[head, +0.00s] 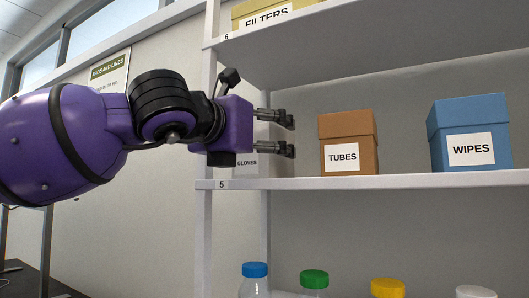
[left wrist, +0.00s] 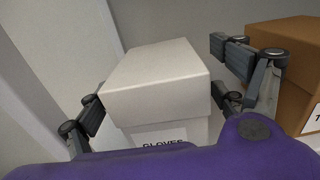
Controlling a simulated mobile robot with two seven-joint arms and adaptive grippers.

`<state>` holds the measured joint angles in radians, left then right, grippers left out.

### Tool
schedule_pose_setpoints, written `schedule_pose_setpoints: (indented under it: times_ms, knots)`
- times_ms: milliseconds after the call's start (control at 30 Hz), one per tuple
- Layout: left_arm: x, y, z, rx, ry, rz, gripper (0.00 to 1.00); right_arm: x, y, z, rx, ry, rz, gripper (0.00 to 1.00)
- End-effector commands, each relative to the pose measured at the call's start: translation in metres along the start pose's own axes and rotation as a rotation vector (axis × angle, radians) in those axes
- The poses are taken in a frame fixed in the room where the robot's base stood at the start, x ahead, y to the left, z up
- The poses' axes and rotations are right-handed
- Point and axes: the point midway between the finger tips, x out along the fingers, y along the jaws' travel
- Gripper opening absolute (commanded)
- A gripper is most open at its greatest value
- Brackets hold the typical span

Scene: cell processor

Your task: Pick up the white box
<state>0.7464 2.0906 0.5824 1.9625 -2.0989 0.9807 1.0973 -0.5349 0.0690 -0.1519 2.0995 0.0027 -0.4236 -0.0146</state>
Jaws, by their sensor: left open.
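The white box (left wrist: 158,85), labelled GLOVES, lies between the two fingers of my left gripper in the left wrist view. One finger is on each side of it; I cannot tell whether they touch it. In the head view the white box (head: 247,171) stands on the shelf marked 5, mostly hidden behind my left gripper (head: 290,135). That gripper is open, with its fingers pointing right. My right gripper is not in view.
A brown TUBES box (head: 347,128) stands just right of the gripper, and a blue WIPES box (head: 475,112) further right, on the same shelf (head: 400,183). A FILTERS box (head: 265,14) is on the shelf above. Several capped bottles stand below.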

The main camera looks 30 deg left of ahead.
Motion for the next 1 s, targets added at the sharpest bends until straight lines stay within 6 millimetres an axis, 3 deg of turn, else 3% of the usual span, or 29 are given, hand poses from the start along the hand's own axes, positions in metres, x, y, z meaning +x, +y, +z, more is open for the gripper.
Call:
schedule_pose_setpoints:
  times_ms: [133,400,800,1000]
  knots:
    - [0.016,0.0,0.0,0.0,0.002,0.001,0.88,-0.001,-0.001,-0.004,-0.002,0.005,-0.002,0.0]
    - [0.019,0.0,-0.001,-0.002,0.0,-0.002,0.88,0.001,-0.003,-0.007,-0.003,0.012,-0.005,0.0]
    - [0.019,0.0,-0.001,-0.002,0.0,-0.002,0.37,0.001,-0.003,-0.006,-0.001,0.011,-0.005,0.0]
    - [0.019,0.0,0.0,-0.002,-0.001,-0.002,0.37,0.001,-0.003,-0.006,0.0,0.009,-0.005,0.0]
